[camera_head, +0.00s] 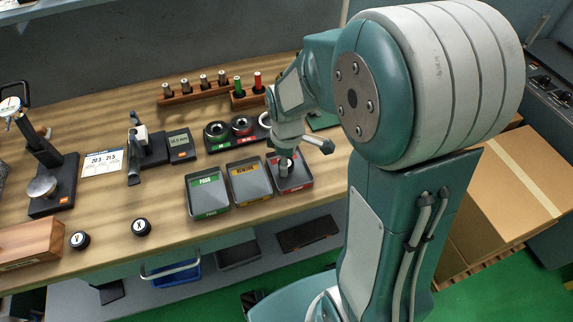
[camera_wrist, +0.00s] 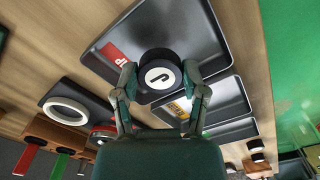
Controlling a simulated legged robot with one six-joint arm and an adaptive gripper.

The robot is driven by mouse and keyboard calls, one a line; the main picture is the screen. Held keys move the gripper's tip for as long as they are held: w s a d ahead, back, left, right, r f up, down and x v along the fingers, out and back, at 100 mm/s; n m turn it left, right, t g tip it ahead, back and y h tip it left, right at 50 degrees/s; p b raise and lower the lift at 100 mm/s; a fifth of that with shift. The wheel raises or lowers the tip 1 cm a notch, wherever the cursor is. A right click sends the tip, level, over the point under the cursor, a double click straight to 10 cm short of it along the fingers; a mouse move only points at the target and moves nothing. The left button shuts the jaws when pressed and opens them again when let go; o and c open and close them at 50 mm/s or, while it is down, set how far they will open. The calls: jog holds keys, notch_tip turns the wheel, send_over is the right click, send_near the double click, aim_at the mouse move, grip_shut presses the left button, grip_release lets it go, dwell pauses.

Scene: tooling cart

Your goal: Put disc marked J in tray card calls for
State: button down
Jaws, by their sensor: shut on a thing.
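The black disc (camera_wrist: 160,57) has a white face marked J and sits between my two fingertips in the wrist view. My gripper (camera_wrist: 160,84) is shut on it. The red-labelled tray (camera_wrist: 205,35) lies directly under the disc; I cannot tell if the disc touches its floor. In the head view, my gripper (camera_head: 286,156) is over this right-hand tray (camera_head: 293,184). To its left are the yellow-labelled REWORK tray (camera_head: 250,193) and the green-labelled PASS tray (camera_head: 208,207). A white card (camera_head: 102,161) reads about 20.3 and 21.5. A small gauge display (camera_head: 180,141) is hard to read.
Two more black discs (camera_head: 141,227) (camera_head: 80,240) lie near the bench front. A dark ring holder (camera_head: 218,143) and wooden pin racks (camera_head: 196,92) stand behind the trays. A gauge stand (camera_head: 52,185) is at left. The bench front edge is close to the trays.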

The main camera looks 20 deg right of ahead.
jog(key=shift+f, duration=0.7)
jog(key=shift+d+f, duration=0.2)
jog(key=shift+d, duration=0.4)
jog(key=shift+c, duration=0.7)
grip_release()
jog(key=shift+a, duration=0.45)
jog(key=shift+d, duration=0.1)
